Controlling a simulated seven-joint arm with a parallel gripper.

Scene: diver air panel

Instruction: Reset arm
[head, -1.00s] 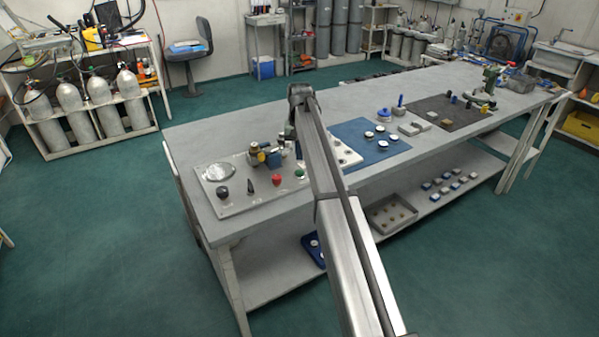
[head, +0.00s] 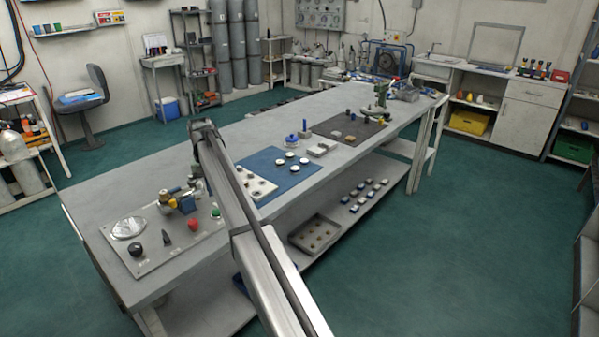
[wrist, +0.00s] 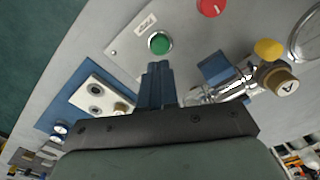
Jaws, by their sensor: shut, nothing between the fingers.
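My gripper (wrist: 158,66) is shut and empty in the wrist view, its dark blue fingers together. The fingertips point just below a green button (wrist: 160,43) on the grey panel (wrist: 110,20); I cannot tell whether they touch it. A red knob (wrist: 211,6) lies at the top edge. A valve with a brass cap (wrist: 282,82), a yellow knob (wrist: 268,49) and a blue block (wrist: 215,67) are to the right of the fingers. In the head view, my arm crosses in front of the bench and the gripper is not clearly visible. The panel (head: 152,262) sits at the bench's near left end.
A white plate with dark round holes (wrist: 98,90) lies left of my fingers. Beyond the panel in the head view, the bench (head: 255,124) holds a blue mat (head: 268,162) and a dark mat (head: 345,120) with small parts. A tray (head: 305,247) sits on the lower shelf.

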